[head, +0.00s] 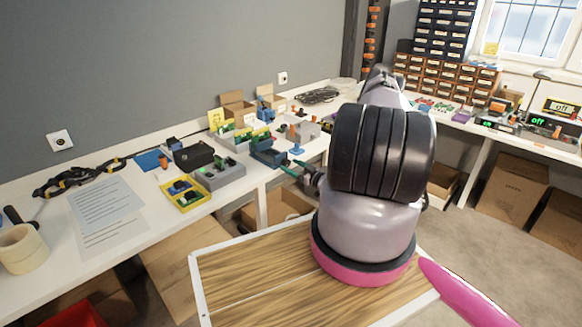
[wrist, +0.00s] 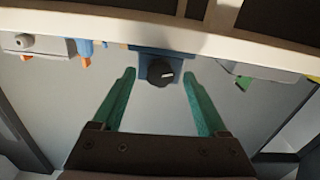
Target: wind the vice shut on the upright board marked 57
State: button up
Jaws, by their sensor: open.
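A blue vice (head: 268,153) stands at the front edge of the white bench, just left of my gripper (head: 291,166). In the wrist view a blue block (wrist: 150,58), seemingly this vice, has a round black knob (wrist: 160,71) with a pale mark facing me. My gripper (wrist: 159,76) is open, its two green fingers on either side of the knob and apart from it. I cannot tell how far the fingertips are from the knob in depth. No board marked 57 can be read, and the state of the vice jaws is not visible.
A grey box (head: 220,174) and a yellow tray (head: 186,194) sit left of the vice. A grey block (wrist: 33,44) and a green part (wrist: 255,73) flank it in the wrist view. A wood-topped surface (head: 265,278) lies below my arm.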

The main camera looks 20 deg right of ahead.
jog(key=v, duration=1)
